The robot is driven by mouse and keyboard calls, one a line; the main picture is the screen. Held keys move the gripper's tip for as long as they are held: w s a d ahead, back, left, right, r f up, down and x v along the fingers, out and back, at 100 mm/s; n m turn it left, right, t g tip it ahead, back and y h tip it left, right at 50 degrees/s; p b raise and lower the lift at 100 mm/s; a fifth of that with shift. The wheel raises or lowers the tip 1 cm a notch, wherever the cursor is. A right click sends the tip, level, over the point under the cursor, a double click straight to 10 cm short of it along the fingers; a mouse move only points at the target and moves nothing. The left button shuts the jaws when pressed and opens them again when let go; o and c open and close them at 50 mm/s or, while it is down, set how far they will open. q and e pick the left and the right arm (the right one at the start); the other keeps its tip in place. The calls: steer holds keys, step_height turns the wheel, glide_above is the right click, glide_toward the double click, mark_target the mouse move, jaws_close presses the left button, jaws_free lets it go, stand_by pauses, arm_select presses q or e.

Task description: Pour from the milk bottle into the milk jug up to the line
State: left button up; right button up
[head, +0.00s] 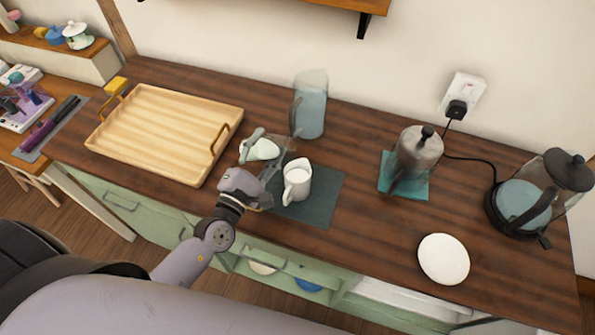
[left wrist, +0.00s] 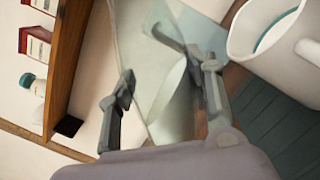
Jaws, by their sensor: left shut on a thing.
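My left gripper (head: 266,160) is shut on the clear glass milk bottle (left wrist: 165,75). In the head view the bottle is tilted well over, with pale milk (head: 262,149) inside it, partly behind the fingers. The white milk jug (head: 297,182) stands upright on a dark mat, just right of the gripper. The jug also shows at the upper right of the left wrist view (left wrist: 250,48), with a teal line on its inner wall. I cannot make out a milk stream or the milk level in the jug. My right gripper is not in view.
A wooden tray (head: 160,123) lies left on the counter. A glass pitcher (head: 311,110) stands behind the gripper. A metal press pot (head: 418,152) on a teal mat (head: 410,190), a white disc (head: 443,259) and a kettle (head: 525,205) are at the right.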

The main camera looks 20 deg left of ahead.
arm_select(q)
steer(key=shift+a+f+m+b, duration=0.15)
steer(key=shift+f+m+b, duration=0.2)
steer(key=shift+f, duration=0.2)
steer(key=shift+w+a+r+m, duration=0.1)
steer(key=shift+r+m, duration=0.1)
steer(key=shift+m, duration=0.15)
steer(key=shift+a+f+m+h, duration=0.15)
steer(key=shift+m+h, duration=0.15)
steer(key=shift+m, duration=0.3)
steer(key=shift+r+m+p, duration=0.3)
steer(key=shift+r+p, duration=0.1)
steer(key=shift+p, duration=0.05)
steer(key=shift+a+r+m+p, duration=0.1)
steer(key=shift+r+m+p, duration=0.5)
steer(key=shift+m, duration=0.5)
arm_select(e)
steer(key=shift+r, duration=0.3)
arm_select(q)
steer(key=shift+r+m+h+p, duration=0.4)
steer(key=shift+r+m, duration=0.25)
steer(key=shift+m, duration=0.15)
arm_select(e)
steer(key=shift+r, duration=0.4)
